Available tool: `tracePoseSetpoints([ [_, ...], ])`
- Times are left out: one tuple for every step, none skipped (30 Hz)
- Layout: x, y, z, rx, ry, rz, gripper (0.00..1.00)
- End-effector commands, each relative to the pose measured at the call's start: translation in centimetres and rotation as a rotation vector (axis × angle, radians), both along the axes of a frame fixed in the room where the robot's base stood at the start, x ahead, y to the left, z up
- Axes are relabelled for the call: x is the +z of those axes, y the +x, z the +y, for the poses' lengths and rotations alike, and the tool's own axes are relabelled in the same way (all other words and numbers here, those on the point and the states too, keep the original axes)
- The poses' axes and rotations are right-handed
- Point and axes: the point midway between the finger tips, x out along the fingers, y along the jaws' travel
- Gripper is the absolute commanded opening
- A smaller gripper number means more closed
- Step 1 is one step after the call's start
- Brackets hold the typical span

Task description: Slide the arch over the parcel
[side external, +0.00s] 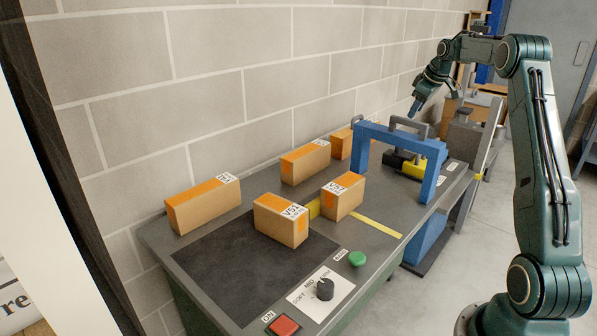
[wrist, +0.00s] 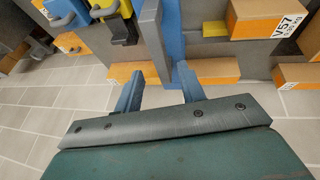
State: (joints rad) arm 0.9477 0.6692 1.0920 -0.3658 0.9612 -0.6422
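The blue arch (side external: 427,182) stands upright on the grey bench in the side view, with a grey handle on its top bar. Several brown parcels with orange tape sit to its left, including a front one (side external: 280,228), one close behind it (side external: 343,200) and one at the far left (side external: 203,207). I cannot tell which the task means. My gripper (side external: 415,107) is above the arch near its handle, apart or touching I cannot tell. In the wrist view my gripper (wrist: 158,88) has its two fingers spread, with nothing seen between them, and a labelled parcel (wrist: 265,20) at the upper right.
A yellow and black device (side external: 404,164) sits under the arch. A yellow stripe (side external: 378,229) crosses the bench. A dark mat (side external: 235,265), a green button (side external: 357,259), a dial (side external: 324,289) and a red button (side external: 284,326) are at the front. A block wall runs behind.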

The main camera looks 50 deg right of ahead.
Motion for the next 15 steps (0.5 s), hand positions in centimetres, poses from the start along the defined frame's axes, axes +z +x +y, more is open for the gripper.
tracePoseSetpoints([
  [-0.8,0.3,-0.1,-0.001,0.002,0.002,0.4],
  [-1.1,0.5,-0.2,-0.001,0.002,0.002,0.4],
  [-1.6,0.7,-0.2,0.001,0.002,0.001,0.4],
  [-1.9,0.8,-0.3,0.001,0.002,0.001,0.4],
  [-2.2,0.9,-0.4,0.001,0.002,0.001,0.4],
  [-2.6,1.1,-0.5,0.0,0.001,0.001,0.4],
  [-2.8,1.2,-0.5,0.0,0.001,0.001,0.4],
  [-3.0,1.3,-0.6,0.0,0.001,0.001,0.4],
  [-3.3,1.4,-0.6,0.0,0.001,0.001,0.4],
  [-3.4,1.5,-0.6,0.001,0.0,0.001,0.4],
  [-3.5,1.5,-0.7,0.001,0.0,0.0,0.4],
  [-3.6,1.6,-0.7,0.001,0.0,0.0,0.4],
  [-3.7,1.6,-0.7,0.001,0.0,0.0,0.4],
  [-3.8,1.6,-0.7,0.001,0.0,0.0,0.4],
  [-3.8,1.6,-0.7,0.001,-0.001,0.0,0.4],
])
